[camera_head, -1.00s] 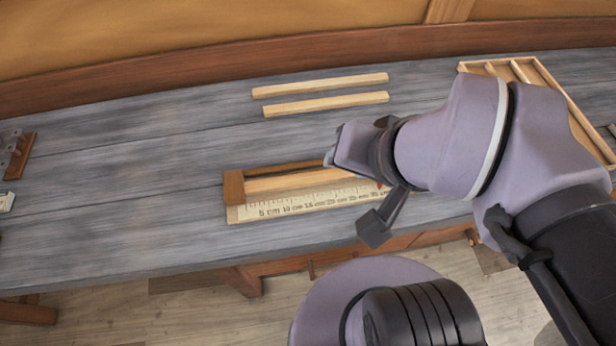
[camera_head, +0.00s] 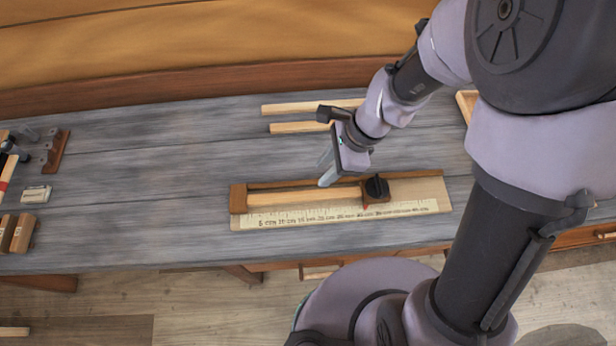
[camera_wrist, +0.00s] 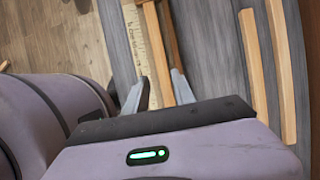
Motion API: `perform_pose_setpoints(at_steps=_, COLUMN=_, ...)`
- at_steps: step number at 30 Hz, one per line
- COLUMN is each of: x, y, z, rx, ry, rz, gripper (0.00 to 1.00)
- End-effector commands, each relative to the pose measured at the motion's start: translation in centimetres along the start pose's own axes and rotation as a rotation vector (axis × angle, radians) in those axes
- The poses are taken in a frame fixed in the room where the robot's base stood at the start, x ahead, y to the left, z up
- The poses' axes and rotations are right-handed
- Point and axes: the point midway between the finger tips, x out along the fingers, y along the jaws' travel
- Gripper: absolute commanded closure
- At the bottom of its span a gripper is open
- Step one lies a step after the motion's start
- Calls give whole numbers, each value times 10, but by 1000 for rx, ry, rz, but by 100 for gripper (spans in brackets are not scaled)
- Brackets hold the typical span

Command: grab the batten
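A pale batten (camera_head: 300,198) lies in a wooden measuring jig (camera_head: 430,188) with a printed ruler along its front edge. The jig has a brown end block at the left and a slider with a black knob (camera_head: 376,188) near the batten's right end. My gripper (camera_head: 326,170) is over the jig, its fingers apart and empty. In the wrist view the batten (camera_wrist: 152,38) runs between the open fingers (camera_wrist: 158,84), apparently below them; whether they touch it I cannot tell. Two more pale battens (camera_head: 312,108) (camera_head: 299,127) lie behind the jig, partly hidden by my arm.
The grey bench is clear left of the jig. Brown blocks (camera_head: 22,233), a small pale block (camera_head: 36,194) and a bracketed brown piece (camera_head: 56,150) sit at the left. A wooden tray (camera_head: 466,104) is mostly hidden behind my arm.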

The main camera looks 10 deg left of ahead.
Motion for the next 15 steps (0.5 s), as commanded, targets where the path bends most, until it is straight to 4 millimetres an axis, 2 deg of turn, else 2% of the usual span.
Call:
perform_pose_setpoints(at_steps=1, x=23, y=1, z=-2, rx=-2, ry=0, rz=5, gripper=69)
perform_pose_setpoints(at_steps=4, x=51, y=1, z=-3, rx=-4, ry=1, rz=3, gripper=69)
perform_pose_setpoints(at_steps=6, x=65, y=0, z=-3, rx=-2, ry=1, rz=2, gripper=69)
perform_pose_setpoints(at_steps=11, x=82, y=0, z=-3, rx=-3, ry=1, rz=1, gripper=69)
perform_pose_setpoints(at_steps=15, x=113, y=1, z=-9, rx=-3, ry=1, rz=2, gripper=69)
